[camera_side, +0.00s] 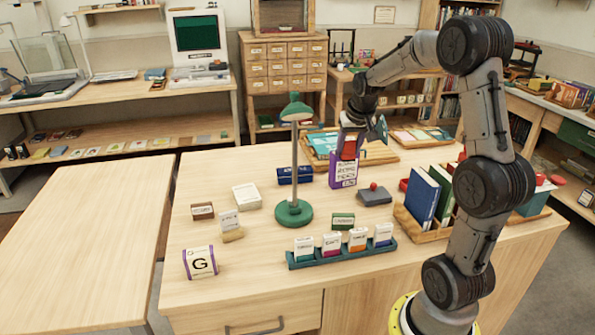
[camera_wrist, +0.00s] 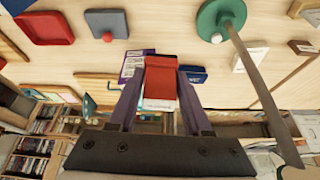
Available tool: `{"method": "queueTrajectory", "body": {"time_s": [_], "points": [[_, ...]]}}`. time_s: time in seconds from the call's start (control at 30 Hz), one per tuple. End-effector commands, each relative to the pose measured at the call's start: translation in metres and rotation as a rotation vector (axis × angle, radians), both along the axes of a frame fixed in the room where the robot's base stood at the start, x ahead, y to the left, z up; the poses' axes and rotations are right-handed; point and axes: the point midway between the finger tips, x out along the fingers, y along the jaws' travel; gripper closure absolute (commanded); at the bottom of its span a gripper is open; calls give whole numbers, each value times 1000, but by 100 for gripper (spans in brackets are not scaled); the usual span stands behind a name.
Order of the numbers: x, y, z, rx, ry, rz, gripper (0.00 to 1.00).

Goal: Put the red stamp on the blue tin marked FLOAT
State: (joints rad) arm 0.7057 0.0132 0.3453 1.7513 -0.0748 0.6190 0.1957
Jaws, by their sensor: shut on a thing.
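My gripper (camera_side: 350,143) is shut on the red stamp (camera_side: 348,151), held up in front of a purple lettered box. In the wrist view the red stamp (camera_wrist: 160,78) sits between the two fingers of my gripper (camera_wrist: 163,70), its red side facing the camera. A dark blue tin (camera_side: 295,175) rests on the table to the left of the purple box, behind the green lamp. It also shows in the wrist view (camera_wrist: 193,74), partly hidden by a finger. Its label is too small to read.
The green lamp (camera_side: 294,213) stands close to the blue tin. The purple box (camera_side: 345,174) is right below my gripper. A grey block with a red knob (camera_side: 374,196), a green tin (camera_side: 343,220), a card rack (camera_side: 342,256) and upright books (camera_side: 424,197) stand nearby.

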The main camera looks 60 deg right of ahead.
Motion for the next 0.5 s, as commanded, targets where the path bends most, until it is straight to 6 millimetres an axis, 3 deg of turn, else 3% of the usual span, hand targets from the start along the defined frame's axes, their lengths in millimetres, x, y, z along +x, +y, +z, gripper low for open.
{"method": "queueTrajectory", "body": {"time_s": [0.1,0.3,0.5], "points": [[30,-14,7,-4,-1,9,100],[71,-28,6,-9,2,28,100],[94,-31,-7,-5,12,52,100]]}}
